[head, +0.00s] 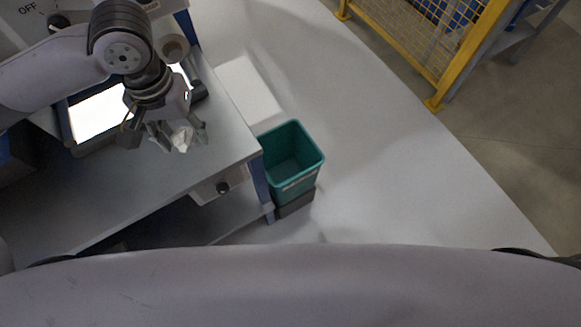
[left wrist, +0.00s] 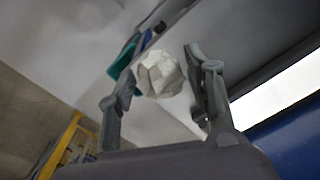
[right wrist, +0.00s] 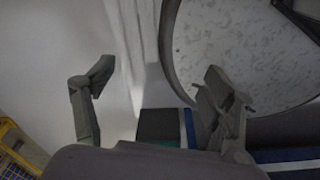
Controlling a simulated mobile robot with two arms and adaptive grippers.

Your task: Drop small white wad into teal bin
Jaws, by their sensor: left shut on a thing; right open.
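The small white wad (head: 181,138) is a crumpled lump held at the fingertips of my left gripper (head: 178,133), above the grey bench. In the left wrist view the wad (left wrist: 159,74) sits between the two fingers of the left gripper (left wrist: 160,80). The teal bin (head: 291,160) stands open and upright to the right of the bench, lower than its top. Its visible inside looks empty. A part of the bin (left wrist: 122,60) shows behind the wad in the left wrist view. My right gripper (right wrist: 155,82) is open and empty.
The bench top (head: 218,130) has its right edge between the wad and the bin. A lit white panel (head: 98,113) lies behind the left gripper. A yellow mesh fence (head: 433,100) stands at the upper right. The floor right of the bin is clear.

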